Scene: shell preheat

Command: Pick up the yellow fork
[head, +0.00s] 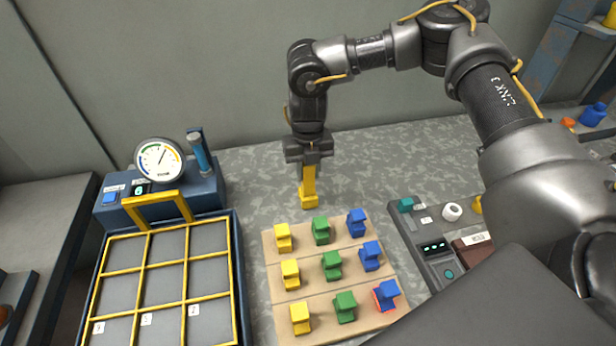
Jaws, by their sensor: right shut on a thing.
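My right gripper (309,158) points down behind the wooden board and is shut on the upper part of a tall yellow piece (309,188), which I take to be the yellow fork. The piece is upright, with a wider block at its lower end. I cannot tell whether that lower end touches the grey speckled worktop (375,170) or hangs just above it. The gripper's fingers hide its top. My left gripper is not in view.
The wooden board (268,262) in front holds rows of yellow, green and blue blocks. At left is a yellow-gridded tray (237,290) below a dial gauge (159,161). At right stands a grey control box (437,266). Worktop around the held piece is clear.

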